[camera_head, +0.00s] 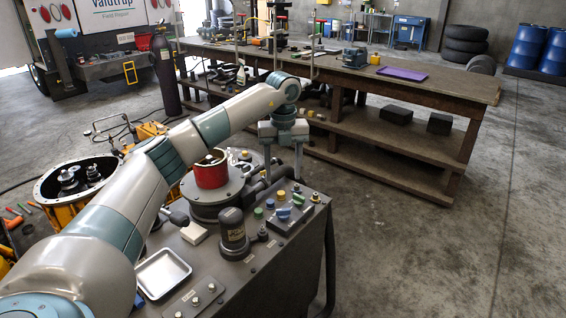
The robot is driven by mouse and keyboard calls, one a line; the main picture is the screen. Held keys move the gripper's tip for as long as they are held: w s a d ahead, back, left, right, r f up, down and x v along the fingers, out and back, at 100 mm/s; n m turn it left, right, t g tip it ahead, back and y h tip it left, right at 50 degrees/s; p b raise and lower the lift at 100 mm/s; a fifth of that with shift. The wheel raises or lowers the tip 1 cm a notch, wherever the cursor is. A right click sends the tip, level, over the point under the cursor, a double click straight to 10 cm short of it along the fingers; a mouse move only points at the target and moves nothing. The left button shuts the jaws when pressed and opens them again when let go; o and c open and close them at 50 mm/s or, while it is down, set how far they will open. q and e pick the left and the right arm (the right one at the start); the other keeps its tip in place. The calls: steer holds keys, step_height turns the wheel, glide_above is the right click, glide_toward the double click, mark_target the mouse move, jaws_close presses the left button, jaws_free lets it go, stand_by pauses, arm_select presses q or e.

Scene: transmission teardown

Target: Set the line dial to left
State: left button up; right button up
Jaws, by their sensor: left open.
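A small control panel (292,221) on the dark machine bench carries several coloured knobs. A blue dial-like knob (284,213) sits near its middle; its label is too small to read, so I cannot tell for sure that it is the line dial or which way it points. My left gripper (283,172) hangs fingers-down above and behind the panel. Its two fingers are apart with nothing between them, and it does not touch the knobs. My right gripper is out of view.
A red cylinder (211,171) and a dark motor-like canister (232,232) stand left of the panel. A metal tray (163,273) lies on the bench's front left. A long wooden workbench (440,92) stands behind. The floor to the right is clear.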

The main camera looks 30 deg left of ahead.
arm_select(q)
step_height(320, 180, up, 4)
steer(key=shift+r+b, duration=0.15)
steer(key=shift+b, duration=0.25)
stand_by(0.5)
